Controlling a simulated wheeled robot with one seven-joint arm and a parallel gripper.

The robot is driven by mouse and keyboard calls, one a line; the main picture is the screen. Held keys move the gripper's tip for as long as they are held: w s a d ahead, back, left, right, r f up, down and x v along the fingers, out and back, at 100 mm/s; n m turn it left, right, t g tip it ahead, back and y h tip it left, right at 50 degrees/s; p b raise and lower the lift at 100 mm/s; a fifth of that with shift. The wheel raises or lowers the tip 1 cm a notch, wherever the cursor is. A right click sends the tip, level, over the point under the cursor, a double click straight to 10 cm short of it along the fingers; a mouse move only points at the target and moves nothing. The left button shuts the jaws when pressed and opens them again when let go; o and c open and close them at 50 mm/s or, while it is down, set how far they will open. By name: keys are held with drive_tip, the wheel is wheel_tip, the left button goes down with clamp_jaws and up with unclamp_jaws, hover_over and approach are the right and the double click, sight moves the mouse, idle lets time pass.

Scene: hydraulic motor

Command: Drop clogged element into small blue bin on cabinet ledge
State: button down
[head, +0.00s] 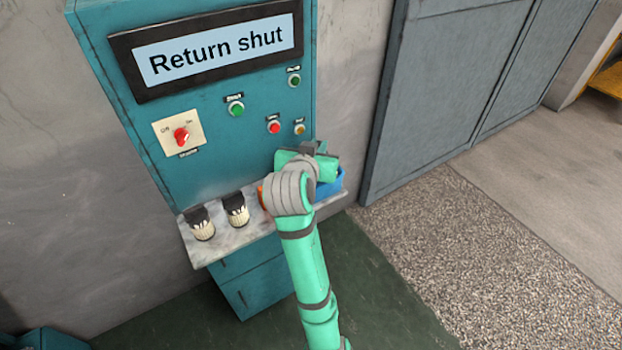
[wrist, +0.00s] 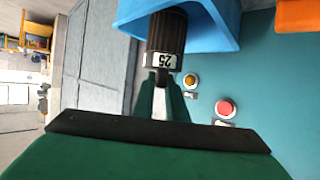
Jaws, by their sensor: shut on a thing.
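The clogged element (wrist: 166,32) is a dark ribbed cylinder with a white band marked 25. My gripper (wrist: 161,80) is shut on its banded end in the wrist view. The small blue bin (wrist: 226,22) is right at the element's far end, which overlaps the bin's opening in the wrist view. I cannot tell how deep the element reaches into it. In the head view the blue bin (head: 330,187) stands at the right end of the cabinet ledge (head: 222,247), partly hidden by my arm. My fingertips and the held element are hidden there.
Two dark-capped, pale elements (head: 202,224) and (head: 236,209) stand on the left of the ledge. An orange object (wrist: 297,14) is beside the bin, mostly hidden by my arm in the head view. The teal cabinet's panel (head: 225,130) with buttons and a red switch rises behind.

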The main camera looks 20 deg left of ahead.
drive_tip(key=shift+a+f, duration=0.15)
drive_tip(key=shift+f, duration=0.15)
drive_tip(key=shift+w, duration=0.1)
drive_tip(key=c, duration=1.7)
unclamp_jaws()
drive_tip(key=v, duration=1)
drive_tip(key=shift+s+r, duration=0.15)
drive_tip(key=shift+s, duration=0.2)
